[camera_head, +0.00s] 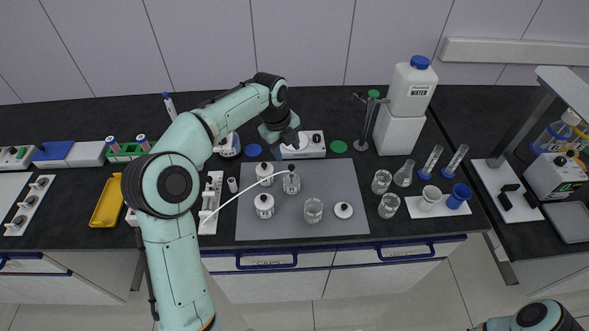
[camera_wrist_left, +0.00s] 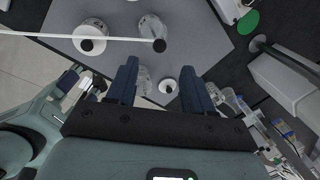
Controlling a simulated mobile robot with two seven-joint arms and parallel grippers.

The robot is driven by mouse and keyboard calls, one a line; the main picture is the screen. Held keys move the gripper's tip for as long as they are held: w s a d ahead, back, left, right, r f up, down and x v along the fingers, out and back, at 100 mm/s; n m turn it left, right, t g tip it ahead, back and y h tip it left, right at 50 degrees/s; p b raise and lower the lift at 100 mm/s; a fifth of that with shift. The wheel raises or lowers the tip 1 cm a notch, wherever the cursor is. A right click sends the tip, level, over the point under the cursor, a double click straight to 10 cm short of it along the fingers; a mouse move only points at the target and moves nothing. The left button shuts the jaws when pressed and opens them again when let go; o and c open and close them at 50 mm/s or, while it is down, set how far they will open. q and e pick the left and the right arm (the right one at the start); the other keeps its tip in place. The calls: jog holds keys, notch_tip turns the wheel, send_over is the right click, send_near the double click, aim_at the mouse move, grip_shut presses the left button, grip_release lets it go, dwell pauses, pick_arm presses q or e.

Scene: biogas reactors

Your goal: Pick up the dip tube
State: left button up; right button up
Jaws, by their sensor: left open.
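A thin white tube (camera_head: 238,194), which I take to be the dip tube, arcs from the white block with knobs at left to a glass vessel (camera_head: 291,183) on the grey mat. In the left wrist view the white tube (camera_wrist_left: 75,37) crosses the top left and ends at a dark fitting (camera_wrist_left: 159,45) over a glass vessel. My left gripper (camera_head: 290,146) is above the back edge of the mat, behind that vessel. In the left wrist view its two dark fingers are apart, with nothing held between them (camera_wrist_left: 157,78). My right gripper is out of view.
The grey mat (camera_head: 340,222) also holds white-lidded jars (camera_head: 264,205), a beaker (camera_head: 313,210) and a white lid (camera_head: 343,210). Beakers and flasks (camera_head: 389,205) stand to its right. A water canister (camera_head: 410,90) and a stand (camera_head: 367,125) are behind.

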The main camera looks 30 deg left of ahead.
aim_at(290, 165)
pick_arm(q)
jog(key=f, duration=0.2)
jog(key=w+f, duration=0.1)
jog(key=f, duration=0.1)
jog(key=shift+d+f, duration=0.2)
jog(key=shift+f, duration=0.05)
jog(key=f, duration=0.5)
jog(key=shift+w+d, duration=0.1)
jog(key=shift+w, duration=0.25)
grip_shut()
